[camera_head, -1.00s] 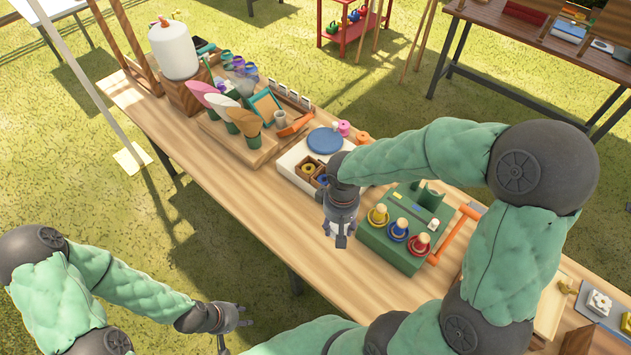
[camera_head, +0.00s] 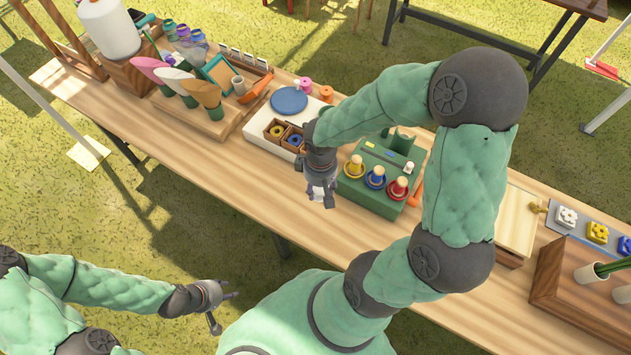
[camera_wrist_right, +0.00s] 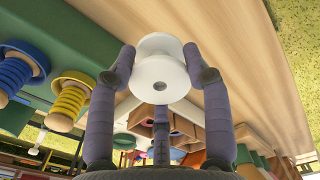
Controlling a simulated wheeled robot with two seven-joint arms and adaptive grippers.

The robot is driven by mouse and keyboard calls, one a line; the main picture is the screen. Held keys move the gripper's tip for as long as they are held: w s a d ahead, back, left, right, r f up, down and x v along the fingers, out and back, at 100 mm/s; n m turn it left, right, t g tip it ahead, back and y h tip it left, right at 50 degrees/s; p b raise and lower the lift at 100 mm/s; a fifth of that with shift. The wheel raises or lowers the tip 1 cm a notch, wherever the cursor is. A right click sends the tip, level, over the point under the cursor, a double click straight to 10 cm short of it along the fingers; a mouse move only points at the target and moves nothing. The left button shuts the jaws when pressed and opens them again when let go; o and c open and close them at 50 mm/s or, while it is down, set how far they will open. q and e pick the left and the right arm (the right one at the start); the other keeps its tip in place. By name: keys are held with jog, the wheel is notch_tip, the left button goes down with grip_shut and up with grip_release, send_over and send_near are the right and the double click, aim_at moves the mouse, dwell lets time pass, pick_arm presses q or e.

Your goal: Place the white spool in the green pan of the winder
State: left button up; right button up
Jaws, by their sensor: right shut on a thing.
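My right gripper (camera_head: 322,198) is shut on the white spool (camera_wrist_right: 160,70). In the right wrist view its fingers press the spool from its sides; in the head view the spool is mostly hidden by the gripper. They are above the table, just left of the green winder (camera_head: 372,200). The winder's front carries yellow (camera_head: 353,168), blue (camera_head: 375,178) and red (camera_head: 397,190) pans with pegs. Yellow and blue spools show in the right wrist view. My left gripper (camera_head: 222,306) is open and empty, off the table's near side.
A white board (camera_head: 262,130) with a blue disc (camera_head: 289,101) and wooden compartments lies left of the winder. Paper cones (camera_head: 190,85) stand farther left. A wooden tray (camera_head: 517,222) lies to the right. The table in front of the winder is clear.

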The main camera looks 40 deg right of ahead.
jog(key=w+d+f, duration=0.1)
jog(key=f, duration=0.1)
jog(key=w+d+f+b, duration=0.1)
jog(key=w+f, duration=0.1)
jog(key=w+d+f, duration=0.1)
jog(key=w+f, duration=0.1)
jog(key=shift+f+b, duration=0.1)
jog(key=shift+b, duration=0.25)
jog(key=shift+w+f+b, duration=0.1)
jog(key=shift+f+b, duration=0.5)
jog(key=shift+f, duration=1)
jog(key=shift+f, duration=0.2)
jog(key=o, duration=0.8)
jog(key=shift+r, duration=0.1)
